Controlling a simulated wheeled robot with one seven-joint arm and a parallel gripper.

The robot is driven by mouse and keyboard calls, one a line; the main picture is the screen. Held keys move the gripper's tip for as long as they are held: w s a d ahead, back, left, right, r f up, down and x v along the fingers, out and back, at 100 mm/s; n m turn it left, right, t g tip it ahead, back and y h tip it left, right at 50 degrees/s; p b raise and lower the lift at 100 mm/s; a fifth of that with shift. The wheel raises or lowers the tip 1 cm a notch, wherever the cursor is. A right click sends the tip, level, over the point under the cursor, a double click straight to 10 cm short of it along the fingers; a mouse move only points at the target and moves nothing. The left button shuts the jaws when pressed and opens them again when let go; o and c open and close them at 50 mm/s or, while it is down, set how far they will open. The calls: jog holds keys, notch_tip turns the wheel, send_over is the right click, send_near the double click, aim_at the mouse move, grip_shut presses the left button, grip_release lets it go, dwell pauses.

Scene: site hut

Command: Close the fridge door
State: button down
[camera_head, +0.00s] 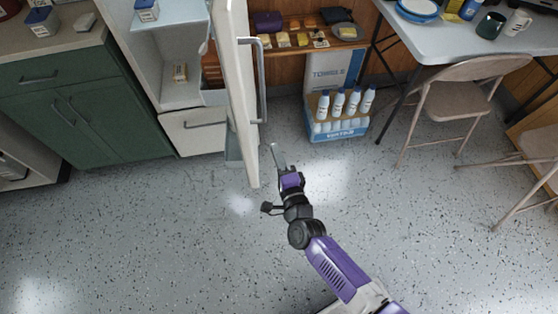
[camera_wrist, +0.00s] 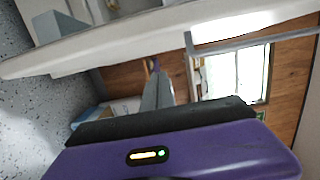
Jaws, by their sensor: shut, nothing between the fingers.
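The fridge door (camera_head: 238,95) is white and stands wide open, seen nearly edge-on in the head view, swung out toward me from the fridge (camera_head: 187,90). A grey bar handle (camera_head: 262,80) runs along its right-hand face. My gripper (camera_head: 277,152) is shut and empty, just right of the door's lower part, on the handle side and below the handle. In the wrist view the door (camera_wrist: 130,45) crosses the top as a tilted white band, with its handle (camera_wrist: 245,40) at upper right. My gripper's fingers (camera_wrist: 157,85) point toward them. I cannot tell whether they touch the door.
A blue crate of bottles (camera_head: 337,128) stands right of the door, by a cardboard box (camera_head: 335,68). A low shelf with small items (camera_head: 300,40) is behind. Green cabinets (camera_head: 95,110) stand left; a table (camera_head: 440,38) and folding chair (camera_head: 465,75) right. The front floor is clear.

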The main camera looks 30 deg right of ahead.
jog(key=w+a+p, duration=0.1)
jog(key=w+a, duration=0.2)
jog(key=w, duration=0.2)
jog(key=shift+w, duration=0.4)
